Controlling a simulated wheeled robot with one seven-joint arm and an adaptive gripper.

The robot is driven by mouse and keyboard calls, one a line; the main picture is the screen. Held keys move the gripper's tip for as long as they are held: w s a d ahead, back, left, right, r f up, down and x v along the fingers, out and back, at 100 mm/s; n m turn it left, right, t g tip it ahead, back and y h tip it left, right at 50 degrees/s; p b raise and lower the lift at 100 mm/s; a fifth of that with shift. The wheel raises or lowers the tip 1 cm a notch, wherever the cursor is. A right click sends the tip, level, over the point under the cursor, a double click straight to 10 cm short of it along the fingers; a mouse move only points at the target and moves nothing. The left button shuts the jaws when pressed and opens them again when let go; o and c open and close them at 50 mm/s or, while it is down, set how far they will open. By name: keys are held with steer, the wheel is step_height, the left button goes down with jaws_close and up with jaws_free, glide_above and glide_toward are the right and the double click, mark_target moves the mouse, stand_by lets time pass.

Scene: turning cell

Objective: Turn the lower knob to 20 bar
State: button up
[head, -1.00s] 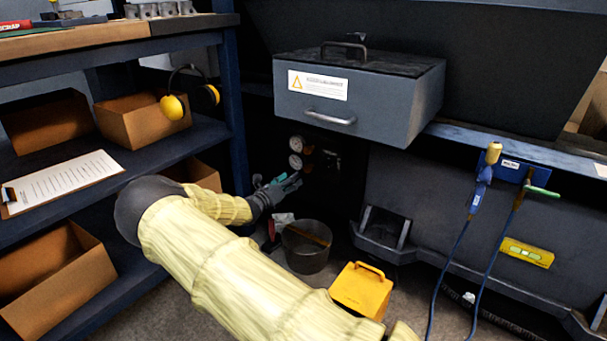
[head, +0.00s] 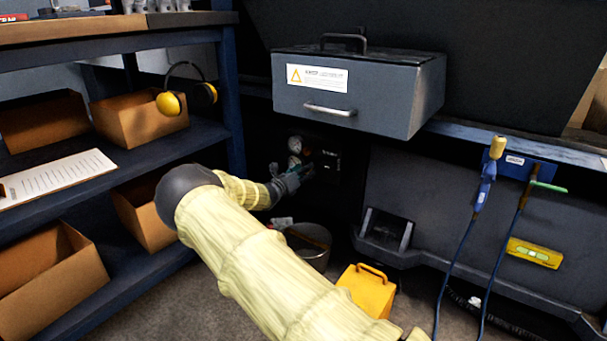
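Two round white-faced gauges, an upper gauge (head: 295,145) and a lower gauge (head: 294,162), sit one above the other on a dark recessed panel (head: 345,185) below the grey box. Dark knob-like parts lie to their right, too small and dark to tell apart. My gripper (head: 303,172) is at the panel, just right of and below the lower gauge. It covers the area where a lower knob could be. The gauge readings are too small to read. I cannot tell whether the fingers are open, shut or touching a knob.
A grey box (head: 375,100) with a handle overhangs the panel. A bucket (head: 308,245) and a yellow case (head: 366,290) stand on the floor below my arm. A blue shelf (head: 130,165) with cardboard boxes is at left. Blue hoses (head: 455,265) hang at right.

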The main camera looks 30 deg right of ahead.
steer(key=c, duration=1)
steer(key=shift+p, duration=0.3)
steer(key=m+p, duration=0.3)
steer(key=m, duration=0.3)
steer(key=m+p, duration=0.3)
steer(key=m, duration=0.3)
steer(key=m+p, duration=0.3)
steer(key=m, duration=0.2)
steer(key=shift+s+d+f+m, duration=0.1)
steer(key=shift+s+m, duration=0.15)
steer(key=shift+m, duration=0.15)
